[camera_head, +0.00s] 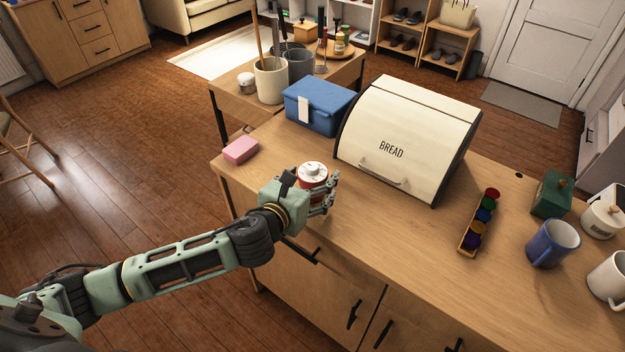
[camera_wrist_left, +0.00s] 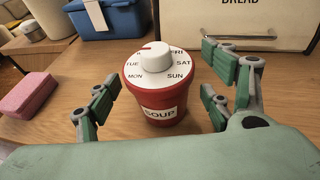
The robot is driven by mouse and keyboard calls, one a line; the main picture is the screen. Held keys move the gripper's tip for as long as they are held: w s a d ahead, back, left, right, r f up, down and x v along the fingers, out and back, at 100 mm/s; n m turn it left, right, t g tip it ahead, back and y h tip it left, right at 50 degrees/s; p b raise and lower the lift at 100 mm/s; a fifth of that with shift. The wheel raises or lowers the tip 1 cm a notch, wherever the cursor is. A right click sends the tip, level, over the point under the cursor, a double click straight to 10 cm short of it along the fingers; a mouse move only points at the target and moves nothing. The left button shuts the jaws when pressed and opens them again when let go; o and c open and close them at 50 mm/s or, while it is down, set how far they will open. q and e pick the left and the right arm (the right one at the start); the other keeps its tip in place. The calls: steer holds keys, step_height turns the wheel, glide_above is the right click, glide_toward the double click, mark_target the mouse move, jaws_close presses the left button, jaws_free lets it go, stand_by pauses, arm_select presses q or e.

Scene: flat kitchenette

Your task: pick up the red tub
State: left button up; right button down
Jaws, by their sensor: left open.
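The red tub (camera_wrist_left: 158,104) stands upright on the wooden counter, with a white lid, a dial marked with days, and a label reading SOUP. In the head view the tub (camera_head: 313,174) is partly hidden behind my left gripper (camera_head: 326,200). My left gripper also shows in the wrist view (camera_wrist_left: 160,110), open, with green-padded fingers on both sides of the tub. Gaps show between the tub and the fingers, so it is not gripped. My right gripper is not in view.
A cream bread box (camera_head: 405,135) and a blue box (camera_head: 318,106) stand behind the tub. A pink block (camera_head: 241,150) lies to its left. A tray of coloured pots (camera_head: 478,222), a green box (camera_head: 552,194) and a blue mug (camera_head: 553,243) stand to the right. Bare counter lies between.

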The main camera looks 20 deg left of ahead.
arm_select(q)
steer(key=shift+w+d+f, duration=0.2)
steer(key=shift+w+f, duration=0.05)
steer(key=shift+w, duration=0.4)
steer(key=shift+c, duration=0.3)
steer(key=c, duration=1.3)
steer(key=shift+r, duration=0.1)
steer(key=shift+c, duration=0.7)
